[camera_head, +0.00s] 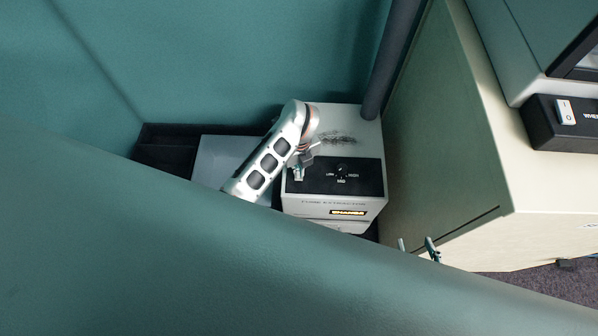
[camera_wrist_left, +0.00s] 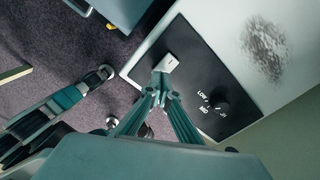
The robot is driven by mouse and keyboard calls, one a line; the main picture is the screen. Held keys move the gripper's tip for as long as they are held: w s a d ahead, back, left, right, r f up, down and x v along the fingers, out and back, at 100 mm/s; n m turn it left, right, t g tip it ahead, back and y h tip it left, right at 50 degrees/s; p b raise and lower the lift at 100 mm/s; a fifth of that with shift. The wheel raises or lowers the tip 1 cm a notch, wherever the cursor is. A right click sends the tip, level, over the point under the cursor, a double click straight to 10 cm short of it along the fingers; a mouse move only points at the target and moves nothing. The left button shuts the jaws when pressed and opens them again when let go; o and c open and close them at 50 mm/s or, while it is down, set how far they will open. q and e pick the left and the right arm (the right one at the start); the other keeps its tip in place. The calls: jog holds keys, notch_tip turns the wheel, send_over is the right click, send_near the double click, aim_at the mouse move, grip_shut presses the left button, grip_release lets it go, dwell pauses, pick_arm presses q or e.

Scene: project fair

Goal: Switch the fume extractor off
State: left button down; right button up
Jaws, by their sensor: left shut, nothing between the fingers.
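The fume extractor (camera_head: 333,208) is a pale box with a black front panel and a LOW/MID/HIGH knob (camera_head: 341,169), also in the left wrist view (camera_wrist_left: 221,107). A small white switch (camera_wrist_left: 167,63) sits on the black panel (camera_wrist_left: 185,45). My left gripper (camera_head: 299,168) is over the panel's left end, its fingers shut and empty. In the left wrist view its fingertips (camera_wrist_left: 163,92) are right by the switch; I cannot tell if they touch it, nor which way it is set. My right gripper (camera_head: 418,247) shows only its fingertips, spread apart, above the large teal surface's edge.
A large teal surface (camera_head: 180,250) fills the foreground and hides much below. A dark pipe (camera_head: 390,60) rises behind the extractor. A cream cabinet (camera_head: 440,130) stands close on the right, carrying a machine with a black switch box (camera_head: 563,135).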

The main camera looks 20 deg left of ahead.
pick_arm(q)
jog(key=shift+f+b, duration=0.85)
jog(key=shift+f, duration=0.3)
pick_arm(e)
jog(key=shift+s+f, duration=0.4)
jog(key=shift+f, duration=0.3)
jog(key=shift+s+f, duration=0.35)
jog(key=shift+f, duration=0.35)
dwell(0.4)
jog(key=shift+r, duration=0.1)
pick_arm(q)
jog(key=shift+w+r+p, duration=0.1)
jog(key=shift+r+p, duration=1.05)
jog(key=shift+r, duration=0.5)
jog(key=shift+r+p, duration=1.45)
jog(key=shift+r, duration=0.45)
pick_arm(e)
jog(key=w+r, duration=0.3)
jog(key=r, duration=0.5)
jog(key=shift+w+t, duration=0.3)
jog(key=shift+t, duration=0.1)
pick_arm(q)
jog(key=shift+f, duration=0.1)
